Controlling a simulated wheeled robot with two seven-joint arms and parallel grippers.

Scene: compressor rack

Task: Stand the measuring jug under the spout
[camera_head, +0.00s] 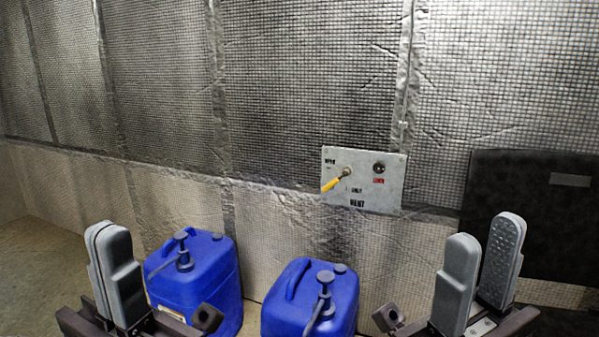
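No measuring jug shows in the head view. Two blue canisters stand against the wall, a left one (205,280) and a right one (285,315). Each has a dark pump head on top, the left pump (182,250) and the right pump (325,285), with a thin dark tube curving off to the left. I cannot tell which spout is meant. My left gripper (113,235) is in front of and left of the left canister, fingers together with nothing visible between them. My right gripper (483,235) is open and empty, right of the right canister.
A grey wall panel (390,195) carries a yellow-handled lever (335,180) and a dark knob with a red label. A black panel or box (545,220) stands at the right, behind my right gripper. Bare floor (35,270) shows at the far left.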

